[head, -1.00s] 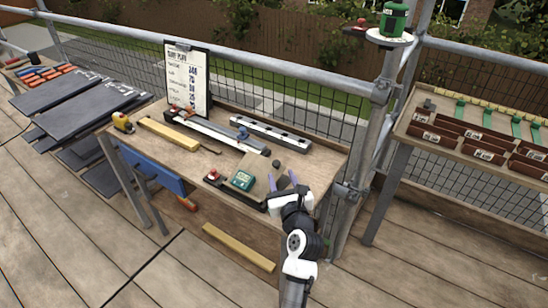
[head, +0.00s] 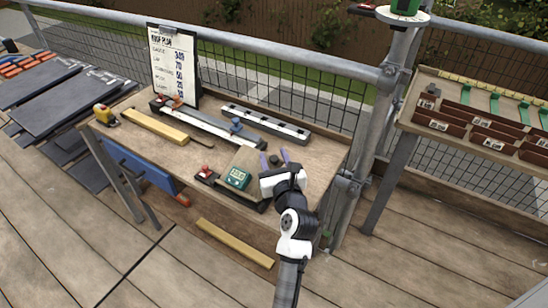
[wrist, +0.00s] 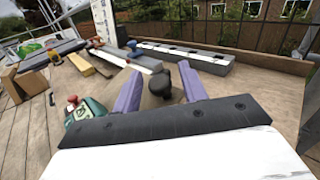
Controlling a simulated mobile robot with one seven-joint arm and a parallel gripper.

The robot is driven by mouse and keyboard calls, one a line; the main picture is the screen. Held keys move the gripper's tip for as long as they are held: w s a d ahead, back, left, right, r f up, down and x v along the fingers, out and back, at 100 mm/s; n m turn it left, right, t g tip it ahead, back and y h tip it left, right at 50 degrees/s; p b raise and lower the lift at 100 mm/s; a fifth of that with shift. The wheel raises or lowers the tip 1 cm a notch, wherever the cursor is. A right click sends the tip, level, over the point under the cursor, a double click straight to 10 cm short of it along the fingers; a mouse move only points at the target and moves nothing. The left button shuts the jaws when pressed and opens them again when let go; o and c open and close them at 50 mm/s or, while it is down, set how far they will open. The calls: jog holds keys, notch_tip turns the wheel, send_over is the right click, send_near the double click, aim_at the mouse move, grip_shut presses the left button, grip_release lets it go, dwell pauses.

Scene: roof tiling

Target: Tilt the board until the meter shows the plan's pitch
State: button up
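The teal meter (head: 236,178) is on the workbench, just left of my gripper; its digits are too small to read. It shows partly in the wrist view (wrist: 88,108). The tan board (wrist: 153,101) is partly hidden behind my gripper, and its tilt is hard to judge. A dark round knob (wrist: 160,84) stands by the board, in line with the gap between my fingers. My gripper (head: 273,160) has its purple fingers apart, with nothing visibly clamped; they also show in the wrist view (wrist: 161,92). The plan (head: 174,65) stands on a clipboard at the back left, its small text unreadable.
A long rail with a blue knob (head: 236,126) and a grey slotted bar (head: 266,124) lie behind the meter. A yellow tape measure (head: 104,115) and timber strip (head: 155,126) lie left. Scaffold poles (head: 375,130) stand close at right.

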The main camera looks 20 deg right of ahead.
grip_shut()
jog(key=shift+s+a+r+n+t, duration=0.2)
jog(key=shift+a+r+n+t, duration=0.1)
jog(key=shift+r+n, duration=0.15)
grip_release()
dwell(0.3)
